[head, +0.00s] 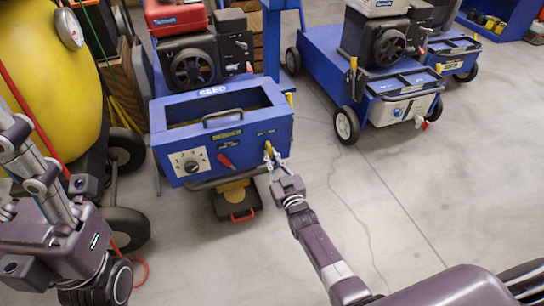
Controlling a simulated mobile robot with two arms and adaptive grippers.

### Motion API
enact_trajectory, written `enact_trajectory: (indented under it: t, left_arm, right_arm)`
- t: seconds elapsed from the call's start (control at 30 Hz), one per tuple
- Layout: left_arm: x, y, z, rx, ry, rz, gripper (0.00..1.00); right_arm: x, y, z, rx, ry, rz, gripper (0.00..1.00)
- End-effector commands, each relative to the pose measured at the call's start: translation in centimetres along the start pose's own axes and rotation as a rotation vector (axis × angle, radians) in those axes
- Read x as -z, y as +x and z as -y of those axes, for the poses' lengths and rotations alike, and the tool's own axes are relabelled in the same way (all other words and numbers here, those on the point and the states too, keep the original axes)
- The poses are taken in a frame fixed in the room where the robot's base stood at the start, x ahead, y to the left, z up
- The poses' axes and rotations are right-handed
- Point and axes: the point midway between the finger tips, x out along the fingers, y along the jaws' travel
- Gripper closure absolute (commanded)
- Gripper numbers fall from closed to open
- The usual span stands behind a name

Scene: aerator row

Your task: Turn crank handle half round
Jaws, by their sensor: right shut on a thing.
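A blue aerator (238,143) stands in front of me with its front panel facing me. A small yellow handle (268,149), which looks like the crank handle, sticks up at the right end of the panel. My right gripper (271,164) reaches it from below right and is shut on it. The fingers hide the handle's lower part, and its exact angle is too small to tell. My left arm is folded at the left edge; its gripper's fingers do not show.
The panel also has a dial plate (190,163) and a red lever (226,161). A black-and-yellow piece with a red handle (238,201) sits below. A yellow tank (52,70) stands left. Another blue machine (330,58) stands right. The floor (360,190) between is clear.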

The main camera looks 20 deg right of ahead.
Motion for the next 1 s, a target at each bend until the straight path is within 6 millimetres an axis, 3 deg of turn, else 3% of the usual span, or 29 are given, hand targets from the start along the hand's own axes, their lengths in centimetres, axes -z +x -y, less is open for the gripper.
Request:
enact_trajectory:
  t: [0.3,0.33,0.5,0.8,1.0]
  left_arm:
    - [-0.1,0.0,0.0,-0.001,0.000,0.002,0.52]
    - [-0.1,0.0,0.0,-0.001,0.000,0.003,0.52]
    - [-0.1,0.0,0.0,-0.002,0.000,0.004,0.52]
    - [-0.1,-0.1,0.0,-0.005,0.002,0.007,0.52]
    - [-0.1,0.0,0.0,-0.003,0.001,0.005,0.52]
  right_arm:
    - [0.2,0.0,0.4,0.005,-0.001,-0.004,1.00]
    - [0.2,0.0,0.4,0.005,-0.001,-0.004,0.89]
    - [0.2,0.0,0.2,0.003,-0.001,-0.004,0.74]
    - [0.0,-0.2,0.1,0.001,-0.001,-0.001,0.74]
    - [-0.1,-2.6,0.1,0.001,-0.001,0.001,0.74]
